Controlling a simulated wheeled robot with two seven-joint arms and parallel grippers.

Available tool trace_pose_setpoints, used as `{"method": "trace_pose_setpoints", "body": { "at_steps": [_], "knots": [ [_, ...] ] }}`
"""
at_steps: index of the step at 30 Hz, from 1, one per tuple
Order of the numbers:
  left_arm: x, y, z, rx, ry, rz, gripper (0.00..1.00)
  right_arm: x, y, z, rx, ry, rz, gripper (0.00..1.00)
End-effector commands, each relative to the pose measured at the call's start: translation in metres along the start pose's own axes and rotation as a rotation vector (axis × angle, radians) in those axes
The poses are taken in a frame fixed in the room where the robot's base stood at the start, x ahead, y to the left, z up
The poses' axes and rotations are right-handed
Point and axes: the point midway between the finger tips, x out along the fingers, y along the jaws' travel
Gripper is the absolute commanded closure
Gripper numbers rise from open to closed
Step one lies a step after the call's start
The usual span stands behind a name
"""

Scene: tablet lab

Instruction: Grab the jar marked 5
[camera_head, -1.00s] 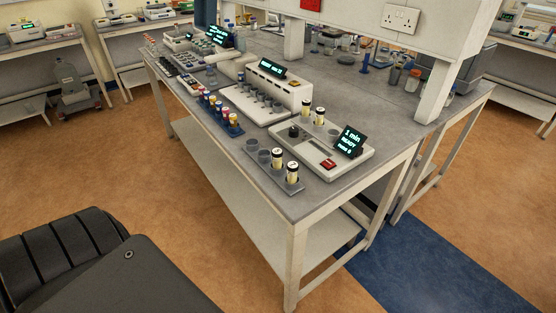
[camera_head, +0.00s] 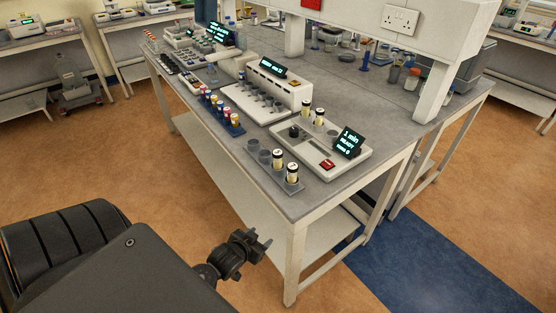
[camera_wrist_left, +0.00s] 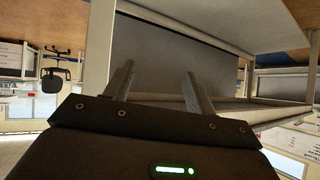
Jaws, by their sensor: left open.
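Several small jars with dark caps and pale labels stand on the bench. Two of them, a front jar (camera_head: 292,172) and the jar beside it (camera_head: 277,159), stand in a grey holder (camera_head: 262,169) near the bench's front corner. Two more jars (camera_head: 313,116) stand at the back of a white device with a lit display (camera_head: 349,141). The numbers on the jars are too small to read, so I cannot tell which is marked 5. My left gripper (camera_head: 262,242) is below and left of the bench corner, open and empty; its two fingers show in the left wrist view (camera_wrist_left: 158,88). My right gripper is not in view.
A blue rack (camera_head: 222,118) of jars with coloured caps and a white multi-well device (camera_head: 262,100) stand further left on the bench (camera_head: 300,207). The bench leg (camera_head: 295,262) and lower shelf (camera_head: 240,185) are near my left gripper. A socket panel overhangs the back.

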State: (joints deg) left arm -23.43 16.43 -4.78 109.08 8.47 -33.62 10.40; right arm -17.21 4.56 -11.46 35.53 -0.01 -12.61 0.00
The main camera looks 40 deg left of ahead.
Motion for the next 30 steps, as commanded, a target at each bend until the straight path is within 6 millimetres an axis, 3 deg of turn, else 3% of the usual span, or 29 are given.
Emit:
{"method": "trace_pose_setpoints", "body": {
  "at_steps": [1,3,9,19,26,30],
  "knots": [
    [-0.015,-0.002,-0.031,-0.011,0.049,0.002,0.45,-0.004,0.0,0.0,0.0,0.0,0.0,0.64],
    [-0.034,-0.005,-0.065,-0.029,0.107,0.005,0.45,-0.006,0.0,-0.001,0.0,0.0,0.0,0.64],
    [-0.086,-0.008,-0.137,-0.068,0.237,0.021,0.45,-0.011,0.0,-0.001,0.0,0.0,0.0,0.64],
    [-0.086,-0.048,-0.205,-0.098,0.569,0.003,0.45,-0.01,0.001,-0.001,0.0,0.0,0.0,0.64],
    [-0.089,-0.056,-0.221,-0.102,0.644,0.005,0.45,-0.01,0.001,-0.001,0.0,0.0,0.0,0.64],
    [-0.08,-0.057,-0.23,-0.102,0.645,0.004,0.45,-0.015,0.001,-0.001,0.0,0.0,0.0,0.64]
  ]
}}
